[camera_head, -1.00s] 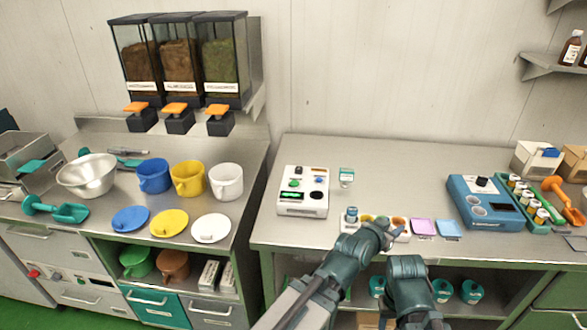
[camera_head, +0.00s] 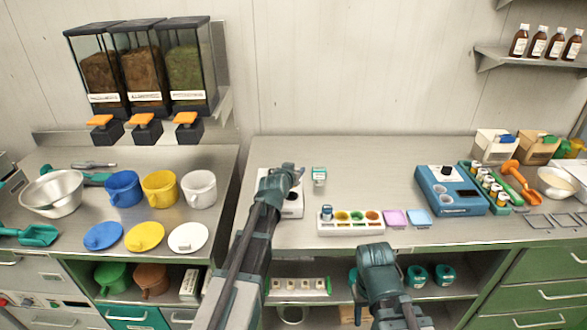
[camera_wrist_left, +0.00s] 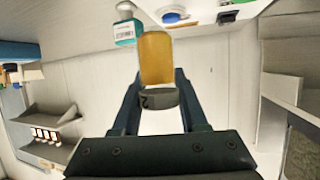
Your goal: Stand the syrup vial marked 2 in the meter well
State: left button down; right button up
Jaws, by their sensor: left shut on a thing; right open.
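My left gripper (camera_head: 292,174) is shut on the syrup vial marked 2 and holds it over or close to the white meter (camera_head: 294,208). In the left wrist view the vial's amber body (camera_wrist_left: 155,58) points away from the palm, and its dark cap with the 2 sits between the fingers (camera_wrist_left: 157,98). The arm hides the vial and most of the meter in the head view. My right gripper (camera_head: 376,255) is open in front of the bench.
A small green-and-white bottle (camera_head: 319,176) stands just right of the meter. A white rack (camera_head: 350,229) with a capped vial and coloured wells lies further right, beside purple and blue pads. A blue device (camera_head: 450,192) stands beyond. Bench space behind the rack is clear.

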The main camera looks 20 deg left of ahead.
aim_at(293, 191)
pick_arm(q)
jog(key=shift+w+a, duration=0.15)
jog(key=shift+a, duration=0.15)
jog(key=shift+f, duration=0.15)
notch_tip(293, 191, down, 6)
jog(key=b, duration=0.6)
jog(key=shift+r, duration=0.25)
jog(key=shift+f+b, duration=0.5)
jog(key=shift+f, duration=0.1)
dwell(0.8)
jog(key=c, duration=0.7)
grip_release()
jog(key=shift+r, duration=0.1)
